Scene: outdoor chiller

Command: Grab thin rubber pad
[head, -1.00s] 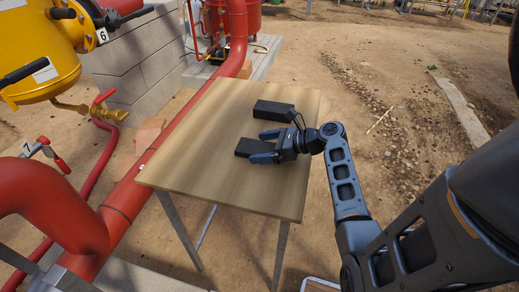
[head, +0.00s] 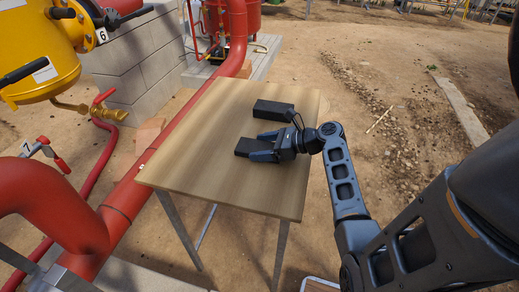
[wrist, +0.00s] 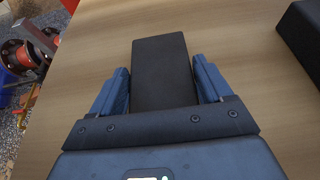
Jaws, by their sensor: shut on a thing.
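A black rectangular pad (head: 245,147) lies on the near part of the wooden table, and my gripper (head: 262,145) reaches around it from the right. In the wrist view the pad (wrist: 161,75) is between the two blue fingers of my gripper (wrist: 160,72), which are shut on its long sides. Its far end sticks out past the fingertips, and its near end is hidden by the gripper body. A second black block (head: 273,109) lies apart, farther back on the table. It also shows at the upper right of the wrist view (wrist: 304,38).
The wooden table (head: 200,150) is bare on its left side and front. Red pipes (head: 125,195) run close along its left edge. A yellow vessel (head: 45,45) and grey block wall (head: 135,60) stand at the left. Open dirt ground lies right of the table.

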